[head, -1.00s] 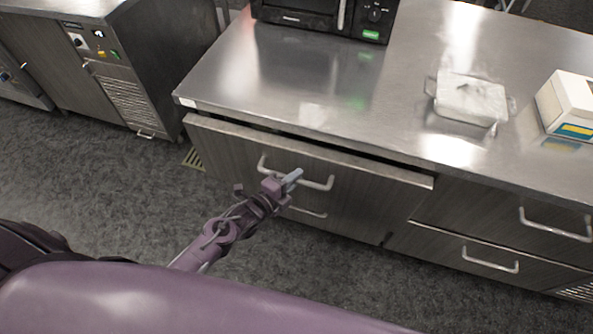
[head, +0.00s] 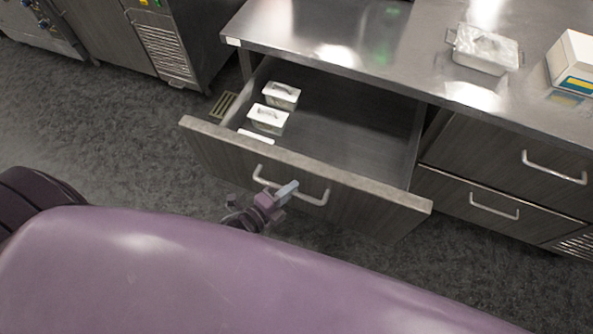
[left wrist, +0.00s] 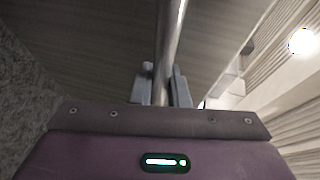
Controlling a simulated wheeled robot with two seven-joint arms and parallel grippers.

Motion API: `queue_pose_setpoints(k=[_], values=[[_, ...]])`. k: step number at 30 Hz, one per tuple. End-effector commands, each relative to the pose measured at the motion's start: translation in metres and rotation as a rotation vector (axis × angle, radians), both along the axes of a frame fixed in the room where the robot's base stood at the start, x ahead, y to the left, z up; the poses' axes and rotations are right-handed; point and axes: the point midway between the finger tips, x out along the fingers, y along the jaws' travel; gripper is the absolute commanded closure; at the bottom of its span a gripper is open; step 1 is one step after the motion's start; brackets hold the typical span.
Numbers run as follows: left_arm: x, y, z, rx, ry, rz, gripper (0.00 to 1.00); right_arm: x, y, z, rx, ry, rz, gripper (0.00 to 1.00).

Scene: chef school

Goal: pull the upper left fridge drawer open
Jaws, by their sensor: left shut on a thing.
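The upper left fridge drawer (head: 330,192) stands well out from the steel counter in the head view, its interior showing. Its curved metal handle (head: 312,199) is on the front panel. My left gripper (head: 287,190) is at the middle of that handle, shut on it. In the left wrist view the handle bar (left wrist: 170,50) runs between the two fingers of the left gripper (left wrist: 164,86). My right gripper is not in view.
Lidded metal containers (head: 267,118) sit at the drawer's left side. A foil tray (head: 487,50) and a white box (head: 573,62) stand on the steel counter (head: 420,75). Closed drawers (head: 480,208) are at the right. Grey floor is clear at the left.

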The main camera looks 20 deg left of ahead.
Motion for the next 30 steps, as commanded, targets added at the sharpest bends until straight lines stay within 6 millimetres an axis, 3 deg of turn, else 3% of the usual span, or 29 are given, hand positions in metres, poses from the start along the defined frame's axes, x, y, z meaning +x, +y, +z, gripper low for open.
queue_pose_setpoints(k=[1,6,15,21,30], values=[[-0.016,0.001,0.001,0.003,0.009,-0.001,1.00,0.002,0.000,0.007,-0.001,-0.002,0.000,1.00],[-0.058,0.002,0.001,0.002,0.008,-0.001,1.00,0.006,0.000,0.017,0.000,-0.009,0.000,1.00],[-0.112,0.004,0.000,0.002,0.005,0.000,1.00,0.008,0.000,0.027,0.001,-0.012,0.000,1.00],[-0.128,0.005,0.000,0.002,0.001,0.001,1.00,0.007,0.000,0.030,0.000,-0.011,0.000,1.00],[-0.133,0.005,-0.001,0.001,0.000,0.001,1.00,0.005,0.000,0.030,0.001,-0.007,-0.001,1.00]])
